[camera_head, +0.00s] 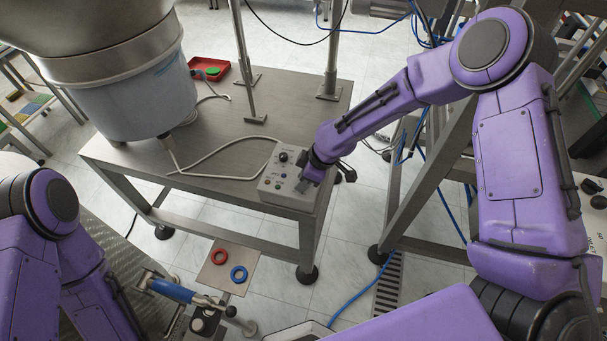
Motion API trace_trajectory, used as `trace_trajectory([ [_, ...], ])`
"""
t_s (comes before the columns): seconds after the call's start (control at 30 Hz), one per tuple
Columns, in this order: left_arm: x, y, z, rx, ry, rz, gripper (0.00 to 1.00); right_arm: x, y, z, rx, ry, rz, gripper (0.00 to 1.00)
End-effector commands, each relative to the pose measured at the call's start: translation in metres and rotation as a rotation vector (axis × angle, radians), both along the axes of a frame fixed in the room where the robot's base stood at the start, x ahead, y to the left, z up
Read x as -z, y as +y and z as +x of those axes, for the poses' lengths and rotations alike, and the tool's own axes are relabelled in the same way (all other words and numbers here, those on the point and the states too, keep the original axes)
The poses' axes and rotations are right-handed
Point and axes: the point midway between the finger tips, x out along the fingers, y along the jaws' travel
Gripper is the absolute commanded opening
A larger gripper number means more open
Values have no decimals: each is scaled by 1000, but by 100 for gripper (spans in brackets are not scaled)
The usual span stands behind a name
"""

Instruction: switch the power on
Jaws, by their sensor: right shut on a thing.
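A grey control box (272,188) with knobs and small buttons on its top sits at the front right corner of the metal table. A black knob (283,157) shows near its back edge. My right gripper (304,185) reaches down onto the right part of the box top. It is shut on a small part there, likely a switch, which the fingers hide. I cannot tell the switch's position. My left arm (40,220) shows at the lower left, but its gripper is out of view.
A large metal bowl feeder (130,95) stands on the left of the table (225,125). A pale cable runs from it to the box. A red tray (209,69) lies at the back. Red (219,257) and blue (239,274) rings lie on a plate below the table's front.

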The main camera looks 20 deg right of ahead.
Motion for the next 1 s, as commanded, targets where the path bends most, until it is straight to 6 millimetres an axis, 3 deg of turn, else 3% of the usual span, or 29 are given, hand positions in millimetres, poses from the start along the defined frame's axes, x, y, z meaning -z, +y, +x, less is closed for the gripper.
trace_trajectory([
  [0.5, -27, 0, 0, 0, 0, 0, 0, -2, 3, -3, 425, -2, -2, 1],
  [1.0, -35, 0, 0, 0, 0, 0, 0, -1, 4, -3, 584, -1, 0, 1],
])
